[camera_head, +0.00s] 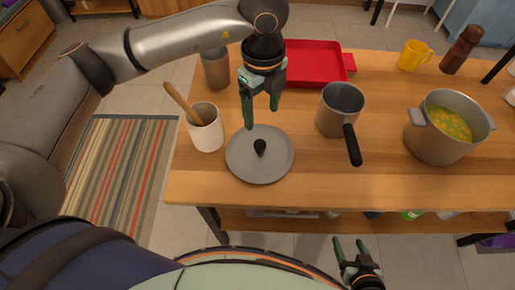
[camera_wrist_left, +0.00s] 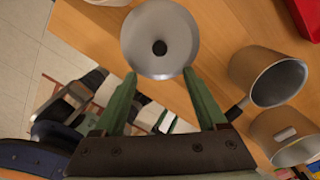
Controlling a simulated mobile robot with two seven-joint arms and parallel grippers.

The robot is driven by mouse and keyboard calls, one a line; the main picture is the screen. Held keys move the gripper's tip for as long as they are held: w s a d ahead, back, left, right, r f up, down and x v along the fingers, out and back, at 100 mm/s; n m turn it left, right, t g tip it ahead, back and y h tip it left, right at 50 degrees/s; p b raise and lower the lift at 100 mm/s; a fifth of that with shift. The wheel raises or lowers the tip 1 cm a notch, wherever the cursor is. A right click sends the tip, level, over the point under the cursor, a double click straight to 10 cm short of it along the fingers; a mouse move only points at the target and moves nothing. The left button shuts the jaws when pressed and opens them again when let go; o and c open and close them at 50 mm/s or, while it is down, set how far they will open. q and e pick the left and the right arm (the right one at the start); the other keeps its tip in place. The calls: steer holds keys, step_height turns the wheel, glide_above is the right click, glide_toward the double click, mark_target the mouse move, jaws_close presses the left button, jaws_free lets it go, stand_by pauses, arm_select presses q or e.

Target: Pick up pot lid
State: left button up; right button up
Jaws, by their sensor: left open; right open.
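A round grey pot lid (camera_head: 262,165) with a black knob (camera_head: 260,147) lies flat on the wooden table near its front left. It also shows in the left wrist view (camera_wrist_left: 160,25), just beyond the fingertips. My left gripper (camera_head: 262,118) is open and empty, pointing down above the lid's far side. In the left wrist view the two green fingers (camera_wrist_left: 160,80) are spread apart with the lid ahead of them. My right gripper (camera_head: 350,246) is open and empty, low in front of the table's front edge.
A white crock (camera_head: 206,137) with a wooden spoon stands left of the lid. A grey saucepan (camera_head: 337,118) with a black handle is to its right. A pot of soup (camera_head: 437,148) stands further right. A red tray (camera_head: 310,58), a metal cup (camera_head: 215,75) and a yellow mug (camera_head: 411,54) are behind.

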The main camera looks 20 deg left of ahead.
arm_select(q)
glide_above(260, 143)
steer(key=f, duration=0.6)
steer(key=shift+s+d+f, duration=0.1)
steer(key=shift+d+f, duration=0.1)
steer(key=shift+f, duration=0.05)
steer(key=f, duration=0.5)
steer(key=shift+a+f+p, duration=0.2)
steer(key=shift+f+p, duration=0.1)
steer(key=shift+p, duration=0.1)
jaws_close()
stand_by(0.5)
